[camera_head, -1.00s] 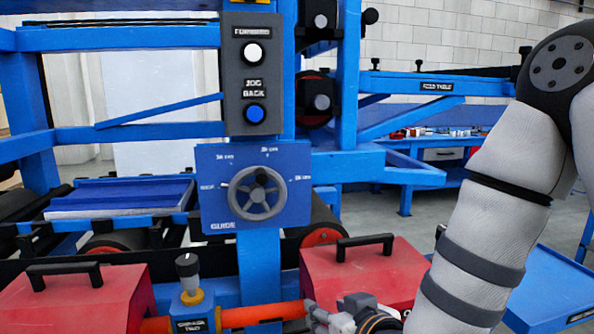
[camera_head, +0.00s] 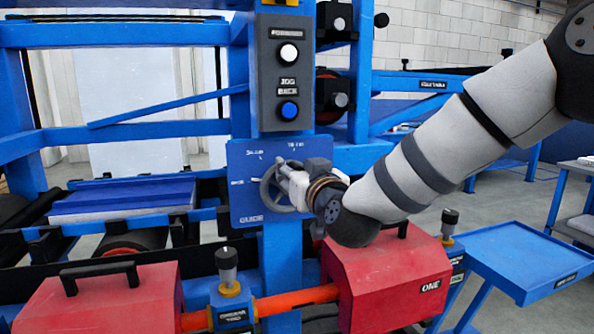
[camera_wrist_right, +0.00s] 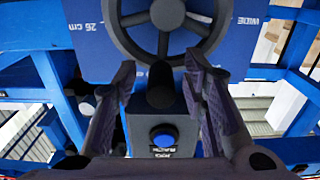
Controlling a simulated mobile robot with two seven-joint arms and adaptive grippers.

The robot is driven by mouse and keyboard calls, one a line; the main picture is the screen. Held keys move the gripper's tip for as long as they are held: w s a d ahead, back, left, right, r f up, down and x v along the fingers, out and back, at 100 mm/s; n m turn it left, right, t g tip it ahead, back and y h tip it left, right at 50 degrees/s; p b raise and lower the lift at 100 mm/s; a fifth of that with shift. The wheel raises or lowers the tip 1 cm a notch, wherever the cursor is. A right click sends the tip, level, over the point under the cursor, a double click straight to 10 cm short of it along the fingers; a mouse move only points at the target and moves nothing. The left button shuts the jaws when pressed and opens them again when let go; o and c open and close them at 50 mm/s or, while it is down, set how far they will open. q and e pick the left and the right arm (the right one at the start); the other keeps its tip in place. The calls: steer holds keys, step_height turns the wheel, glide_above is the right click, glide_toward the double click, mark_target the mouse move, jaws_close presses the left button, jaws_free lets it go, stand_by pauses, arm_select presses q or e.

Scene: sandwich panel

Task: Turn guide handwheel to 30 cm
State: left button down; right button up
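The guide handwheel (camera_head: 268,190) is a dark spoked wheel on a blue dial panel (camera_head: 240,212) marked GUIDE. My right gripper (camera_head: 284,170) is in front of it and hides its right part. In the right wrist view the handwheel (camera_wrist_right: 163,40) is at the top, upside down. The fingers of my right gripper (camera_wrist_right: 160,80) are spread open there. A dark knob (camera_wrist_right: 160,82) by the wheel's rim shows between them, with no clear contact. The dial shows 26 cm and WIDE in that view; the wheel's setting cannot be read. My left gripper is out of view.
A control box (camera_head: 283,125) with a white and a blue button is just above the dial. Red housings (camera_head: 385,280) with black handles stand below it, joined by an orange bar (camera_head: 300,300). A blue side table (camera_head: 520,255) is at the right.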

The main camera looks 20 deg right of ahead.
jaws_close()
steer(key=shift+d+m, duration=0.1)
steer(key=shift+m, duration=0.2)
steer(key=d+f+m, duration=0.4)
steer(key=f+m, duration=0.2)
steer(key=m, duration=1.2)
steer(key=shift+f+m, duration=0.25)
steer(key=shift+m, duration=0.15)
steer(key=shift+a, duration=0.1)
stand_by(0.4)
